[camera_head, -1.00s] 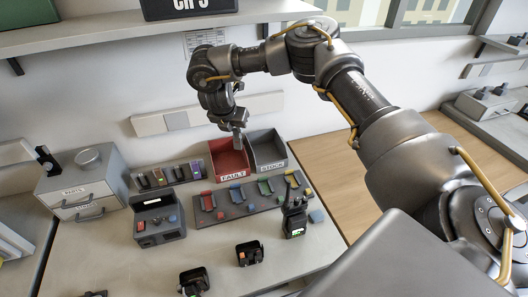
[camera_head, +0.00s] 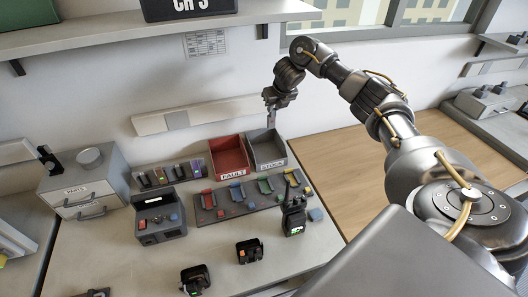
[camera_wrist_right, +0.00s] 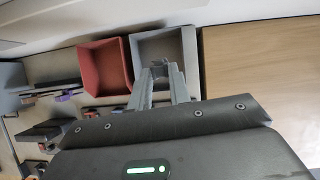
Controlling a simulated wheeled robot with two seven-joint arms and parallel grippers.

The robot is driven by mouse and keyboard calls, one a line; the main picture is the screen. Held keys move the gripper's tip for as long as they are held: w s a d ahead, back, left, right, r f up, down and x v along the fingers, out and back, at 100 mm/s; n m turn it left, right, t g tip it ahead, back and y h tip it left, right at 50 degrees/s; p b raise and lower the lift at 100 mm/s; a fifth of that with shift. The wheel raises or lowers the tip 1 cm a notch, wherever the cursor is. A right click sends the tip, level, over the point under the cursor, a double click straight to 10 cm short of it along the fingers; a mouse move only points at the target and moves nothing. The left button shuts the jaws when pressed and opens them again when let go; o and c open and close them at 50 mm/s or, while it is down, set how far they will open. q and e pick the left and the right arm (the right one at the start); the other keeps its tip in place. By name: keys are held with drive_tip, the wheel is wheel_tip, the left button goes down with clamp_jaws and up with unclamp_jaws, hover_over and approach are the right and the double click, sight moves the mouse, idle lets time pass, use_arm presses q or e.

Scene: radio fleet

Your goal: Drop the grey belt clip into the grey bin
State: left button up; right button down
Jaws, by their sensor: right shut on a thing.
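The grey belt clip (camera_head: 271,119) hangs from my right gripper (camera_head: 271,105). My right gripper is shut on it and holds it above the grey bin. The grey bin (camera_head: 267,152), labelled STOCK, stands at the back of the bench. In the right wrist view the grey bin (camera_wrist_right: 184,47) lies beyond the fingertips (camera_wrist_right: 161,75), and the clip shows small and grey between them. The clip is apart from the bin's walls in the head view. My left gripper is not in view.
A red bin (camera_head: 229,156) labelled FAULT stands directly left of the grey bin. A rack of coloured clips (camera_head: 250,195) lies in front of both bins. A radio (camera_head: 294,216) stands at the front right. A grey drawer unit (camera_head: 86,185) stands at the left.

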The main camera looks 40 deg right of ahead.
drive_tip(key=shift+f+b, duration=2.9)
drive_tip(key=shift+f, duration=0.15)
drive_tip(key=shift+r, duration=0.1)
drive_tip(key=c, duration=1.2)
unclamp_jaws()
drive_tip(key=shift+r, duration=0.25)
drive_tip(key=p, duration=0.4)
approach(273, 121)
drive_tip(key=shift+v, duration=1.35)
